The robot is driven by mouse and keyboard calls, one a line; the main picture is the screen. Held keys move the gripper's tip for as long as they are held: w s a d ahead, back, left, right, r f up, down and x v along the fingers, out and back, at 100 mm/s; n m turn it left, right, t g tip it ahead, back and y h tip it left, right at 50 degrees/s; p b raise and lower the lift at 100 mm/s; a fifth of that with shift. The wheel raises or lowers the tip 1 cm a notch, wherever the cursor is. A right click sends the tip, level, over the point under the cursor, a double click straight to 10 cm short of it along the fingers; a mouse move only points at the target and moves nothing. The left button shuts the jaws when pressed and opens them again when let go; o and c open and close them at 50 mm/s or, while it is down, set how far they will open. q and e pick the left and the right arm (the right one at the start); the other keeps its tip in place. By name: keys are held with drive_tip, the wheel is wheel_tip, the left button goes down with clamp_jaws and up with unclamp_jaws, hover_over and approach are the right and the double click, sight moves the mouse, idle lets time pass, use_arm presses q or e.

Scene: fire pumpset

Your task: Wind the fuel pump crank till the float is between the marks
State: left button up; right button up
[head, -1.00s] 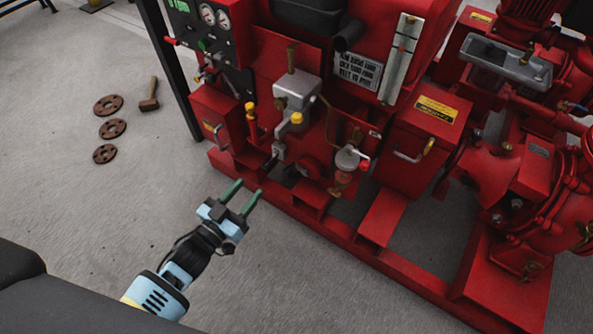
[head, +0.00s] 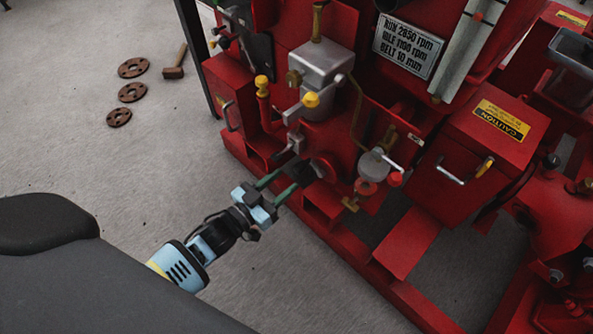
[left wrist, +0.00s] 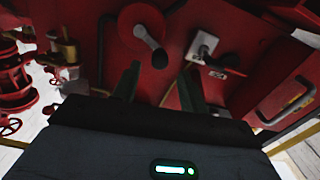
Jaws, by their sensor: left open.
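A crank with a red disc, a grey arm and a black knob (head: 303,173) sits low on the red pumpset. In the left wrist view the red disc (left wrist: 137,32) and the knob (left wrist: 159,58) lie just beyond my fingertips. My left gripper (head: 288,181) is open and empty, its green fingers pointing at the knob. In the left wrist view the knob is ahead of the gap between the fingers (left wrist: 160,84). The pale sight gauge (head: 462,50) at upper right has a small red piece (head: 478,17), probably the float. Its marks are too small to read. My right gripper is out of view.
A grey lever bracket (head: 297,143) and yellow knob (head: 311,100) are close above the crank. A glass bowl with fittings (head: 374,164) is to its right. The red base rail (head: 345,245) runs below. The floor at left is clear except for rusty flanges (head: 131,91) and a mallet (head: 174,70).

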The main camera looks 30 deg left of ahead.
sight(296, 170)
use_arm(q)
drive_tip(key=shift+b+x, duration=0.9)
drive_tip(key=shift+x, duration=1.75)
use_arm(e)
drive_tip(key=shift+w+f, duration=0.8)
use_arm(q)
drive_tip(key=shift+c, duration=0.4)
clamp_jaws()
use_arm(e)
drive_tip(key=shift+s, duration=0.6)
